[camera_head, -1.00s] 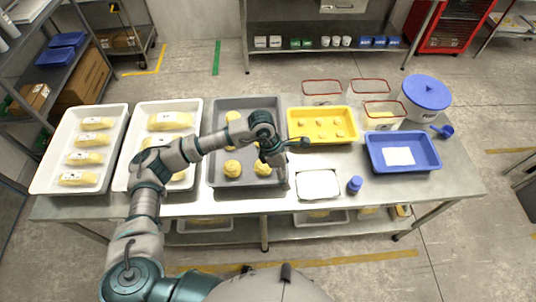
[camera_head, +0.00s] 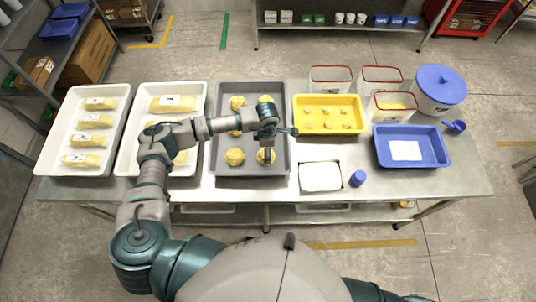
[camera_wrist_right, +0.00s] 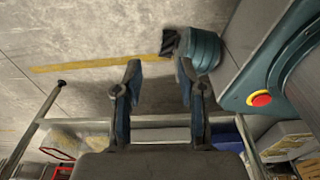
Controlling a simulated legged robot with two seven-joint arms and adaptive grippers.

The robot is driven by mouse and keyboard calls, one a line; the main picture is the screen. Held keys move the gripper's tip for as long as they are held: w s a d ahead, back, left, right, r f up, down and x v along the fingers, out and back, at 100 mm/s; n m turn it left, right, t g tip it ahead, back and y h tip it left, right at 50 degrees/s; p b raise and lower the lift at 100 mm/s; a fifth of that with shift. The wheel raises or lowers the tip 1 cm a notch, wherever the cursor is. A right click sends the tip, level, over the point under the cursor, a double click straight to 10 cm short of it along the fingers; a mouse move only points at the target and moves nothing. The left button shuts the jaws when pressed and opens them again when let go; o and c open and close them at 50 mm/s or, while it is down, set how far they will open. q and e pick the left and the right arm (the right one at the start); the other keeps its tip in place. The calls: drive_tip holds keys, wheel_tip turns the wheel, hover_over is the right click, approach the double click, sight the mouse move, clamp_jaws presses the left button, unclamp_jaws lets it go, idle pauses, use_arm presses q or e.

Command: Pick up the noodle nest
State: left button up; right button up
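Several round yellow noodle nests lie in the grey tray (camera_head: 250,170) in the head view. The front-left nest (camera_head: 235,156) is in plain view. The front-right nest (camera_head: 266,157) is partly covered by my left gripper (camera_head: 267,149), which points down at it. Whether the fingers touch or close on this nest is too small to tell. My left arm also covers part of the nests behind. My right gripper (camera_wrist_right: 155,75) shows in the right wrist view with its two fingers apart and nothing between them, above the floor.
White trays (camera_head: 122,165) with packed noodles stand at the left. A yellow tray (camera_head: 329,131) with small pieces, a blue tray (camera_head: 440,160), a white container (camera_head: 320,177), a blue-capped bottle (camera_head: 357,178) and a lidded bucket (camera_head: 439,90) stand to the right on the table (camera_head: 430,182).

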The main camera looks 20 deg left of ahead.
use_arm(q)
drive_tip(key=shift+s+f, duration=0.1)
drive_tip(key=shift+f, duration=0.25)
drive_tip(key=f, duration=0.2)
drive_tip(key=a+f+p, duration=0.1)
drive_tip(key=f, duration=0.1)
drive_tip(key=shift+a+f, duration=0.2)
drive_tip(key=shift+f, duration=0.15)
drive_tip(key=shift+d+r, duration=0.1)
drive_tip(key=shift+d, duration=0.3)
drive_tip(key=c, duration=1)
drive_tip(key=shift+c, duration=1)
use_arm(e)
drive_tip(key=shift+s+r, duration=0.45)
drive_tip(key=shift+r, duration=0.25)
